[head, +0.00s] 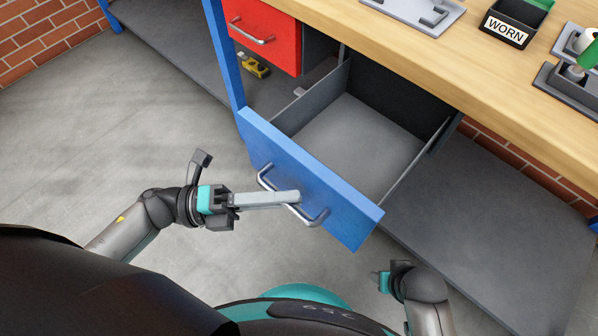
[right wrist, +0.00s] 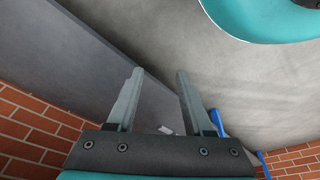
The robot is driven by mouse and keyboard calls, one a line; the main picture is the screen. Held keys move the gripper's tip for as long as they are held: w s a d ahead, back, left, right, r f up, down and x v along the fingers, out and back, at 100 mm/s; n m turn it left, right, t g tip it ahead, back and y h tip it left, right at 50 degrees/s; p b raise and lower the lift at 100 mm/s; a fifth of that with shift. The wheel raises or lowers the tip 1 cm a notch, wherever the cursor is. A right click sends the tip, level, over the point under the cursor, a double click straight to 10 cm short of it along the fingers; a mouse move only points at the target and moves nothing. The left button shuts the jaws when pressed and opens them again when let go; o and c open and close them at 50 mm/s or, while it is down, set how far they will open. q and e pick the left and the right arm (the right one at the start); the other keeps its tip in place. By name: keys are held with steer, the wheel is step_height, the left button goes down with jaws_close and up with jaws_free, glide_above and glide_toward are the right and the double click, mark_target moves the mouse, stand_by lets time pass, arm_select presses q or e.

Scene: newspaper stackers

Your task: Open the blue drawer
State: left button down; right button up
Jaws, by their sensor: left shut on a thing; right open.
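The blue drawer (head: 345,212) is pulled well out from under the workbench in the head view, and its grey inside (head: 350,140) looks empty. A silver bar handle (head: 318,220) is fixed to its blue front. My left gripper (head: 296,197) reaches in from the left and is shut on the handle near its middle. My right gripper shows in the right wrist view (right wrist: 156,80), open with nothing between its fingers. In the head view only part of the right arm shows, low and right of the drawer front.
A closed red drawer (head: 265,35) is left of the blue one. The wooden bench top (head: 470,60) carries a black bin marked WORN (head: 510,25) and fixtures. A grey lower shelf (head: 480,225) and a blue leg (head: 222,55) flank the drawer. The floor at left is clear.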

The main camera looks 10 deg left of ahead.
arm_select(q)
steer(key=shift+s+a+p, duration=0.2)
steer(key=shift+s+a, duration=0.25)
steer(key=shift+s, duration=0.35)
steer(key=shift+s+a+p, duration=0.15)
steer(key=shift+s+a, duration=0.3)
steer(key=shift+s, duration=0.3)
arm_select(e)
steer(key=shift+s+f, duration=0.7)
steer(key=shift+f, duration=0.1)
arm_select(q)
steer(key=c, duration=0.9)
jaws_free()
steer(key=shift+s+a+f, duration=0.1)
steer(key=shift+a, duration=0.4)
steer(key=v, duration=1.4)
steer(key=shift+a, duration=0.1)
arm_select(e)
steer(key=shift+d+f, duration=0.1)
steer(key=shift+f, duration=0.25)
